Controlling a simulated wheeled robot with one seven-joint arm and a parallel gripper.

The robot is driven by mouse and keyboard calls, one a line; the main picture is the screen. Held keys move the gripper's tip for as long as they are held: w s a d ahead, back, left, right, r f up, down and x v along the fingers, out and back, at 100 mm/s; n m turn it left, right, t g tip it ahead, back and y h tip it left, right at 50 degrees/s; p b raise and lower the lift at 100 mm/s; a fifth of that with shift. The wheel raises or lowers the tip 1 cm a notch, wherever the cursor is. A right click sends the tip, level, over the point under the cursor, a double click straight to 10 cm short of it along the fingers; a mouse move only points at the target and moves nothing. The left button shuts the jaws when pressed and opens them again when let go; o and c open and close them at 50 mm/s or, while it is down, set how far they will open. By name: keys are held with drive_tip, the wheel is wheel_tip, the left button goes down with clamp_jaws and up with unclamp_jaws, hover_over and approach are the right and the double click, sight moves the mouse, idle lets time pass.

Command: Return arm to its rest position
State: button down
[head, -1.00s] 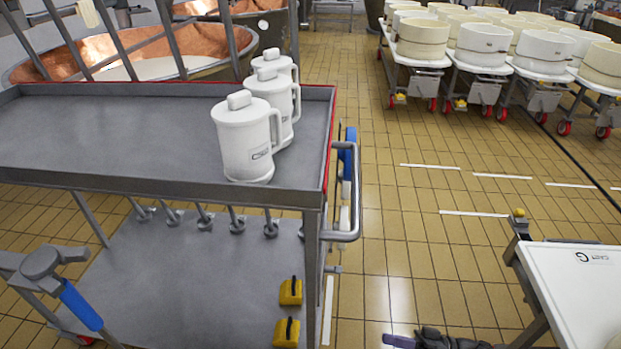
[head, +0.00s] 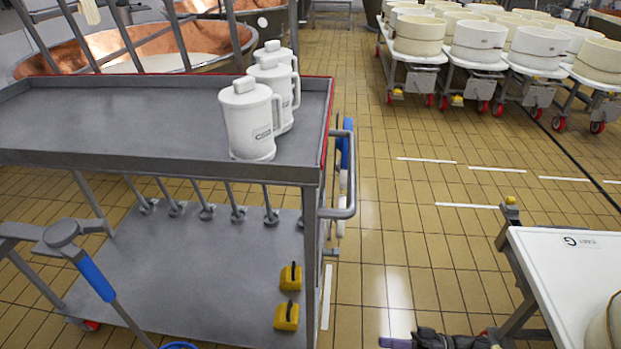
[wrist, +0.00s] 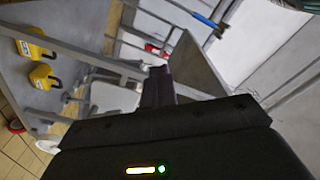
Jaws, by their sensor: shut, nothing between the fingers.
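My gripper (wrist: 157,88) shows in the wrist view as dark fingers held together, with nothing between them. The wrist view is tilted and looks past grey cart parts, with two yellow blocks (wrist: 35,50) at the left and a blue-handled tool (wrist: 208,22) at the upper right. The fingers look apart from these things, but their exact distance is not clear.
A grey cart (head: 130,162) with white jugs (head: 250,120) on top fills the left. A white table (head: 560,265) stands at the right front. Wheeled tables with round moulds (head: 418,36) stand at the back right. The tiled aisle (head: 400,215) between is open.

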drive_tip(key=s+f+m+g+h, duration=0.1)
drive_tip(key=s+f+g+h, duration=0.1)
drive_tip(key=s+g+h, duration=0.35)
drive_tip(key=w+a+r+m+t+h+p, duration=0.1)
drive_tip(key=r+h+p, duration=0.3)
drive_tip(key=r+p, duration=0.4)
drive_tip(key=w+a+r+m+t+h+p, duration=0.1)
drive_tip(key=w+r+h+p, duration=0.3)
drive_tip(key=r, duration=1.9)
drive_tip(key=w+a+r+m+t+h+p, duration=0.1)
drive_tip(key=w+r+m+t+h+p, duration=0.1)
drive_tip(key=r+p, duration=1.2)
drive_tip(key=r+t+h, duration=0.1)
drive_tip(key=h, duration=0.1)
drive_tip(key=shift+w+a+r+m+h, duration=0.3)
drive_tip(key=shift+w+r+h, duration=0.05)
drive_tip(key=shift+w+r, duration=0.05)
